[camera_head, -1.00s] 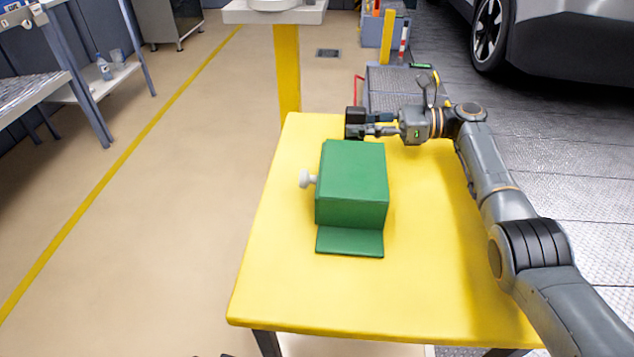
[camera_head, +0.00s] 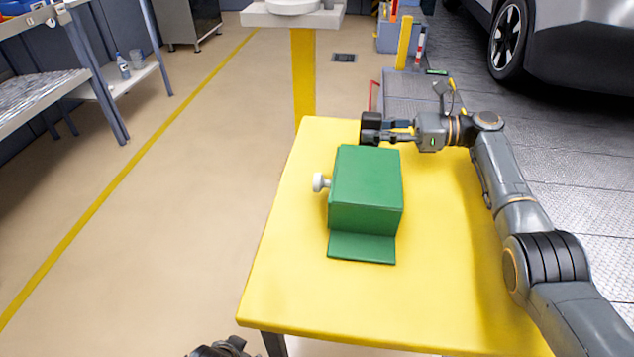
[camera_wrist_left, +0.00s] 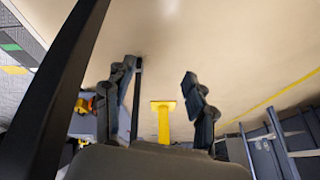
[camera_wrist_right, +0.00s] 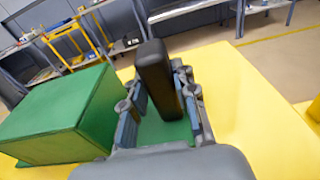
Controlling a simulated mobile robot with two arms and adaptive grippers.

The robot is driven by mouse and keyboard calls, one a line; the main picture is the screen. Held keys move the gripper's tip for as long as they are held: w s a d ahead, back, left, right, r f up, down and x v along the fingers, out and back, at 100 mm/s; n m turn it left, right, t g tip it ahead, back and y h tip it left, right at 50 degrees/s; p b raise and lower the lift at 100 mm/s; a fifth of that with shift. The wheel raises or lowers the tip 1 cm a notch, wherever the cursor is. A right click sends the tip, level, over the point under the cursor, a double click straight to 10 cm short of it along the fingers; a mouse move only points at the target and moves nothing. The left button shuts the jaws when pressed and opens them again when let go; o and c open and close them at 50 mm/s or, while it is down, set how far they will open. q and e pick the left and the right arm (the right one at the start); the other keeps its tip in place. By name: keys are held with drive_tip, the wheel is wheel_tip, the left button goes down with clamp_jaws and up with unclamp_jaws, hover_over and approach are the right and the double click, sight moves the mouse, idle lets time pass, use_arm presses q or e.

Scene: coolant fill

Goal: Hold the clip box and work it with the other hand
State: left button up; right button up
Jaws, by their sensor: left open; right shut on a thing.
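The clip box is a green box (camera_head: 366,188) on the yellow table, with a pale knob (camera_head: 320,182) on its left side and a flat green flange at its front. A black upright grip (camera_wrist_right: 155,75) rises from a green plate behind the box. My right gripper (camera_head: 385,131) is shut on this black grip, and its fingers lie along both sides of it in the right wrist view. My left gripper (camera_wrist_left: 163,82) is open and empty in the left wrist view, over bare floor. In the head view only a dark part of my left arm shows at the bottom edge.
The yellow table (camera_head: 300,290) is clear in front of the box and to its right. A white-topped stand on a yellow post (camera_head: 304,75) is behind it. Shelving (camera_head: 95,80) stands far left, and a car (camera_head: 570,50) is at the back right.

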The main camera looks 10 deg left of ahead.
use_arm(q)
drive_tip(key=w+a+r+m+t, duration=0.2)
drive_tip(key=w+r+m+t, duration=0.4)
drive_tip(key=w, duration=0.5)
drive_tip(key=w+a+r+m+t, duration=0.2)
drive_tip(key=w+r+t, duration=0.2)
drive_tip(key=w+r, duration=0.6)
drive_tip(key=w+d+r+m+t+h, duration=0.2)
drive_tip(key=w+r+m+h, duration=0.15)
drive_tip(key=r+m, duration=0.3)
drive_tip(key=w+d+r+m+t+h, duration=0.1)
drive_tip(key=w+r+m+t+h, duration=0.2)
drive_tip(key=r+m+h, duration=0.3)
drive_tip(key=d+r+m+g+h, duration=0.3)
drive_tip(key=r+m+g+h, duration=0.2)
drive_tip(key=r+m+h, duration=0.5)
drive_tip(key=s+m+g+y, duration=0.1)
drive_tip(key=s+m+g, duration=0.7)
drive_tip(key=m+g, duration=0.95)
drive_tip(key=d+m+t, duration=0.1)
drive_tip(key=d, duration=0.2)
drive_tip(key=d+m, duration=0.1)
drive_tip(key=d, duration=0.3)
drive_tip(key=d+f+t, duration=0.1)
drive_tip(key=d, duration=0.3)
drive_tip(key=shift+w+m+t, duration=0.15)
drive_tip(key=shift+m+t, duration=0.2)
drive_tip(key=shift+m, duration=0.05)
drive_tip(key=shift+a, duration=0.15)
clamp_jaws()
